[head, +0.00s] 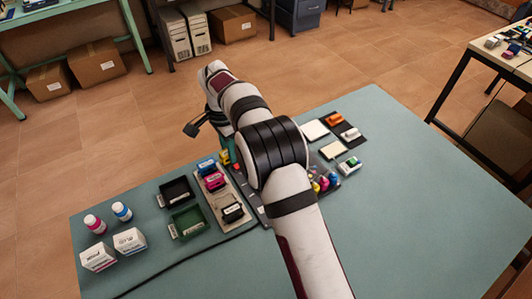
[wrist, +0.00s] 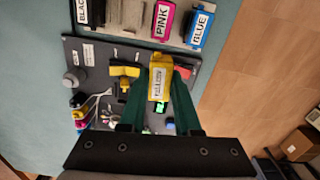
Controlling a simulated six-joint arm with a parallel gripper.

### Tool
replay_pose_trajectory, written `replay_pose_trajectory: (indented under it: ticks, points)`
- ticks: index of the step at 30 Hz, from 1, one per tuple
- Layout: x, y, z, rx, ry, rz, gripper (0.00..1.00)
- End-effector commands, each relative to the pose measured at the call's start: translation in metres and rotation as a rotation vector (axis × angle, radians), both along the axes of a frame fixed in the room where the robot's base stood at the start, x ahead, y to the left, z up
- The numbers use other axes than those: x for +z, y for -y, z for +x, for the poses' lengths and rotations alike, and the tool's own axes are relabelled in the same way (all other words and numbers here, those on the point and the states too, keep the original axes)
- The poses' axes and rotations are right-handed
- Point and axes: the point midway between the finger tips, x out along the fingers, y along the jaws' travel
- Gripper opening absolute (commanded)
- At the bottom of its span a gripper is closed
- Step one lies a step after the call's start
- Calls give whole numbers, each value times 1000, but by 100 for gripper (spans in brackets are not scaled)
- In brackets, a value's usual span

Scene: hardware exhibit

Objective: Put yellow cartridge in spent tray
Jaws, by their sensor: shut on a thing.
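The yellow cartridge (wrist: 160,84), with a label along its face, is held between the green fingers of my gripper (wrist: 157,92) in the wrist view. It is over the grey board (wrist: 184,72); the height gap is hard to judge. Two small open trays stand left of the cartridge rack: a black one (head: 164,203) and a green one (head: 173,231). Both look empty. Their labels are too small to read, so I cannot tell which is the spent tray.
The rack (wrist: 128,42) holds cartridges labelled black (wrist: 88,14), pink (wrist: 161,20) and blue (wrist: 199,27). Ink bottles (head: 95,224) and white boxes (head: 98,257) stand left of the trays. A black cable (head: 185,261) crosses the table. The right side of the table is clear.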

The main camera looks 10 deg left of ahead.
Motion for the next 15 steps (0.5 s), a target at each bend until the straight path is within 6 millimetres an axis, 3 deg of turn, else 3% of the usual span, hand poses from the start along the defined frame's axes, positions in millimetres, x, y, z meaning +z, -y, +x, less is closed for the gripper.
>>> replay_pose_trajectory:
  ticks: [1, 3, 6, 10, 15]
  points:
    - [-1, -27, -12, 26, 1, 0, 0]
    - [0, -62, -31, 54, 1, 0, 0]
    - [0, -102, -59, 84, 0, 2, 0]
    - [1, -131, -85, 105, -1, 4, 0]
    - [-6, -140, -94, 112, -2, 3, 0]
